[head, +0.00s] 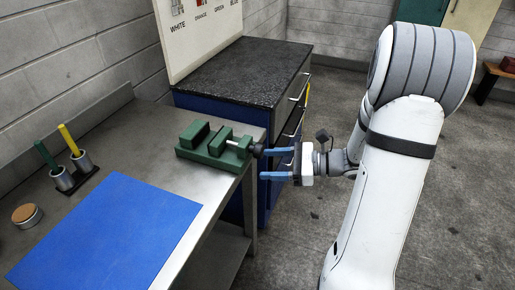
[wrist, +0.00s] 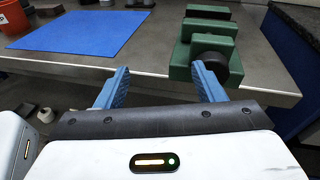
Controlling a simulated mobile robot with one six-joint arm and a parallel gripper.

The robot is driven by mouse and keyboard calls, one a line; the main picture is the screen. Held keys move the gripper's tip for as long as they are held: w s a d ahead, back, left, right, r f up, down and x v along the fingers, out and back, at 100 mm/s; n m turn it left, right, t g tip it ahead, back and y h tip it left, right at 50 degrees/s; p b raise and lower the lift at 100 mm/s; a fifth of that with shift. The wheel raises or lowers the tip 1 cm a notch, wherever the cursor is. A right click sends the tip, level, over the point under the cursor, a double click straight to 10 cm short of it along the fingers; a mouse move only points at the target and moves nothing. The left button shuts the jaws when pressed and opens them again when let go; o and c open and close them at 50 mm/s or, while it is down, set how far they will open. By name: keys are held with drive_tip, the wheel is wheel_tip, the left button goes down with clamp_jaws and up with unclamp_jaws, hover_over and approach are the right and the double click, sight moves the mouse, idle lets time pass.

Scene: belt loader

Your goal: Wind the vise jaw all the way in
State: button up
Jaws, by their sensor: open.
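The green vise (head: 214,146) sits on the metal bench near its right back corner. Its two jaw blocks stand apart with a gap between them. A dark round knob (head: 257,150) ends its screw on the right side, past the bench edge. My gripper (head: 277,163) is open and empty, just right of the bench edge, with its blue fingers pointing left. One finger is close to the knob and the other is nearer the camera, clear of it. In the wrist view the vise (wrist: 207,45) and knob (wrist: 213,66) lie ahead of the right finger; whether they touch I cannot tell.
A blue mat (head: 110,232) covers the near bench. A holder with green and yellow markers (head: 68,172) and a round tin (head: 27,215) stand at the left. A dark-topped blue cabinet (head: 245,75) stands behind the bench. The floor right of the bench is open.

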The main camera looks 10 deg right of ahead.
sight(260, 150)
drive_tip(key=w+d+f+m+t, duration=0.2)
drive_tip(key=w+d+m+t, duration=0.1)
drive_tip(key=d+m+t, duration=0.15)
drive_tip(key=shift+g, duration=0.25)
drive_tip(key=x, duration=0.7)
drive_tip(key=shift+w+a, duration=0.15)
drive_tip(key=shift+w, duration=0.2)
drive_tip(key=shift+c, duration=0.3)
drive_tip(key=shift+r, duration=0.1)
drive_tip(key=c, duration=0.9)
